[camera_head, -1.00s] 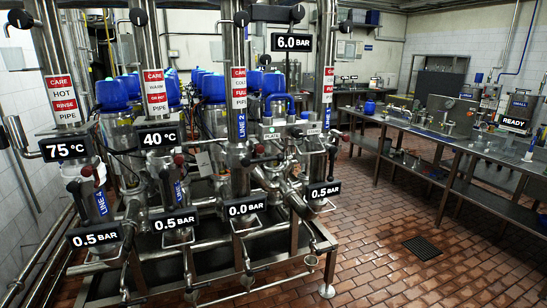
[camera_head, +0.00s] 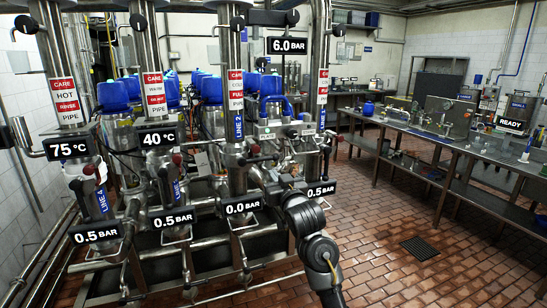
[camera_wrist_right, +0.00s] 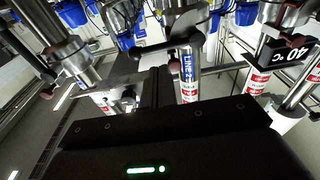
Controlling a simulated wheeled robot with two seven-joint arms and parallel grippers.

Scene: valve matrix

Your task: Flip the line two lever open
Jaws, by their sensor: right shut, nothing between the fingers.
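The line two pipe (camera_head: 236,110) stands upright in the head view with a blue "LINE 2" label. Its sign (camera_head: 243,207) reads 0.0 BAR. In the right wrist view the blue label (camera_wrist_right: 187,66) shows near the centre. A dark lever (camera_wrist_right: 165,46) with a rounded end reaches left from that pipe, just beyond the fingers. My right gripper (camera_wrist_right: 155,84) is shut and empty, close to the lever; contact cannot be told. In the head view my right gripper (camera_head: 270,182) is among the valve bodies right of line two, its tips partly hidden. My left gripper is out of view.
Other pipes with 0.5 BAR signs (camera_head: 172,219) stand left and right of line two, with valves and red knobs crowding around. A long steel bench (camera_head: 450,145) stands at the right. The tiled floor (camera_head: 400,215) between is clear.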

